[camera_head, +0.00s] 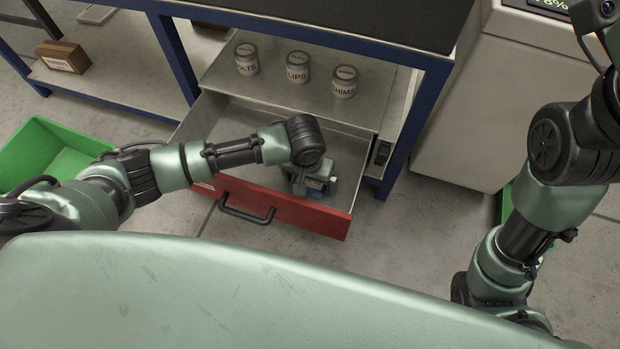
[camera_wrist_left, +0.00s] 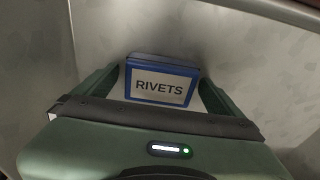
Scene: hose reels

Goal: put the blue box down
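The blue box (camera_wrist_left: 160,82), with a pale label reading RIVETS, shows in the left wrist view between the two fingers of my left gripper (camera_wrist_left: 161,76). Small gaps seem to show beside the box, but I cannot tell whether the fingertips touch it. In the head view my left gripper (camera_head: 318,187) points down inside the right end of the open red-fronted drawer (camera_head: 285,207). Only a bit of blue shows there, and the arm hides most of that spot. I cannot tell whether the box rests on the drawer floor. My right gripper is out of view.
Three labelled tins (camera_head: 297,67) stand on the grey surface behind the drawer, under the blue-framed bench (camera_head: 330,22). A green bin (camera_head: 45,150) is on the floor at left. A brown box (camera_head: 62,57) sits on a low shelf. A pale cabinet (camera_head: 490,110) stands at right.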

